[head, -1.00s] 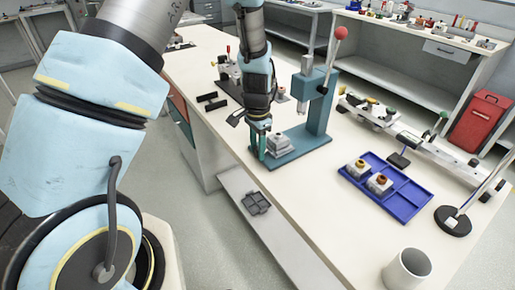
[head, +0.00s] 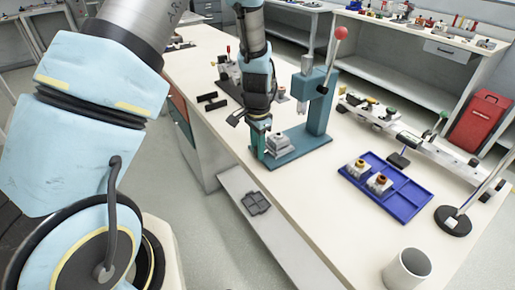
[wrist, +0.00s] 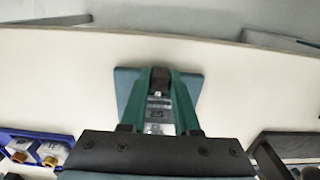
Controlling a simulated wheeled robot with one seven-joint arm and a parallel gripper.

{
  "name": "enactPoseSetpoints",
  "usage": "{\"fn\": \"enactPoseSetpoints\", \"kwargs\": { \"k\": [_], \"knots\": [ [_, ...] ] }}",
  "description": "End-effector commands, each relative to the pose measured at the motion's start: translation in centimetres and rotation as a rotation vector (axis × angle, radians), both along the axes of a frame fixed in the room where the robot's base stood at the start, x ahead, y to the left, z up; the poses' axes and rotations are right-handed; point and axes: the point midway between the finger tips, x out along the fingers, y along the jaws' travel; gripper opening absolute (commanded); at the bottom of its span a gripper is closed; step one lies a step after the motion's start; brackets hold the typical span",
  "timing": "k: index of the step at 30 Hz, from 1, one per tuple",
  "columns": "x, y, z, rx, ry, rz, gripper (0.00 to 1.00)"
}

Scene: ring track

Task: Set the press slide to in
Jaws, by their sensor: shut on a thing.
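The teal press (head: 318,105) stands on the bench with its red-knobbed lever (head: 341,33) raised. Its slide, a pale grey block (head: 278,142), sits low on the teal base plate (head: 303,144), toward the bench's front edge. My gripper (head: 259,153) points down beside the slide, at the front end of the base. In the wrist view, the green fingers of my gripper (wrist: 161,76) are shut on a dark handle (wrist: 160,80), with the grey slide (wrist: 158,115) just below it in the picture. The fingers partly hide the handle and slide.
A blue tray (head: 412,197) with two small parts lies to the right of the press. A white mug (head: 407,269) and a round black stand base (head: 452,221) are nearer the right. A white rail fixture (head: 415,138) lies behind the tray. Bare bench lies before the tray.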

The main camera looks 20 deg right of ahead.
Motion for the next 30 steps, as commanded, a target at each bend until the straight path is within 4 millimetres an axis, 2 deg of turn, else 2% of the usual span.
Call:
{"fn": "enactPoseSetpoints", "kwargs": {
  "k": [14, 17, 24, 30],
  "knots": [
    [0.1, -0.3, 0.0, -0.001, 0.000, -0.001, 0.00],
    [0.4, -1.7, -0.1, -0.002, 0.000, -0.003, 0.00],
    [1.5, -7.1, -0.1, -0.004, -0.003, -0.003, 0.00],
    [1.8, -8.8, 0.0, -0.001, -0.001, 0.000, 0.00]
  ]
}}
